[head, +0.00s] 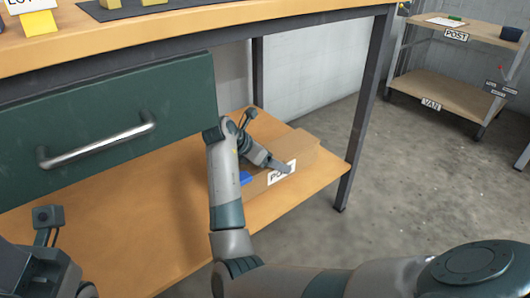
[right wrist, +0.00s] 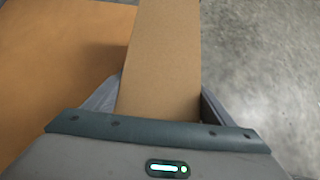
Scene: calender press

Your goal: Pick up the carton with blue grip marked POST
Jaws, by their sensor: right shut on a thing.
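The brown carton (head: 303,150) is at the right end of the wooden lower shelf under the workbench. Its front has a white label reading POST, partly covered by my gripper, and a blue grip (head: 246,179) at its left. My right gripper (head: 276,164) reaches down to the carton and is shut on it. In the right wrist view the carton (right wrist: 163,60) lies between the two fingers. I cannot tell whether it is lifted off the shelf. My left gripper (head: 40,270) is at the lower left, away from the carton; its fingertips are not shown.
The bench has a green drawer (head: 110,125) with a metal handle, shut, above the shelf (head: 130,225). A dark bench leg (head: 362,115) stands right of the carton. Across open concrete floor, a rack (head: 440,92) has levels marked POST and VAN.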

